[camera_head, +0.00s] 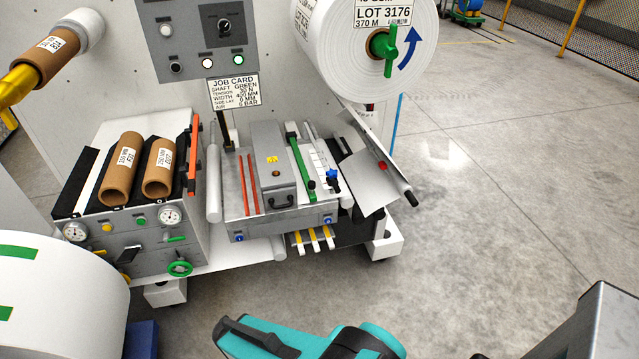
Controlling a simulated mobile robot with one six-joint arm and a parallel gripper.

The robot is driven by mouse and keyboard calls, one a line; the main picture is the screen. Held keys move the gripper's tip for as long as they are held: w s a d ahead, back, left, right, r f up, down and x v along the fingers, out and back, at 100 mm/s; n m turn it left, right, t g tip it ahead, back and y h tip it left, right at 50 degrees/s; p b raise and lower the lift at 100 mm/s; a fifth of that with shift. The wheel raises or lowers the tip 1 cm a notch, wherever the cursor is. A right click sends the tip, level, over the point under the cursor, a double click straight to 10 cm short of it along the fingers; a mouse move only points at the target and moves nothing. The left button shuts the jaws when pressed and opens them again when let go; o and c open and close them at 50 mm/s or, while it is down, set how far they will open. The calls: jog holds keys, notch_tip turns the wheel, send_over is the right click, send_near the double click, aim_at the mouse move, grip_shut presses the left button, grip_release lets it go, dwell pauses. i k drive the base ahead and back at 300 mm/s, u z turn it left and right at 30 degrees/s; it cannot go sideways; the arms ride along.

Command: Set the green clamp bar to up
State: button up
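The green clamp bar (301,167) is a long narrow bar on the grey splice table, just right of a grey box-shaped housing (273,166). It runs from the back of the table toward the front and looks laid low along the surface. What seems to be my gripper (248,334), dark on a teal body, is at the bottom edge, well in front of and apart from the bar. Its fingertips cannot be made out.
An orange bar (194,155) stands left of the table, beside two brown cores (122,168). A blue-black knob (333,180) is close right of the green bar. A tilted metal plate (368,180) and large white roll (366,40) are to the right.

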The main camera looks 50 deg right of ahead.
aim_at(310, 185)
jog(key=k, duration=1.25)
jog(key=z, duration=0.4)
jog(key=i, duration=1.35)
jog(key=u, duration=0.45)
jog(key=i, duration=0.75)
jog(key=u, duration=0.45)
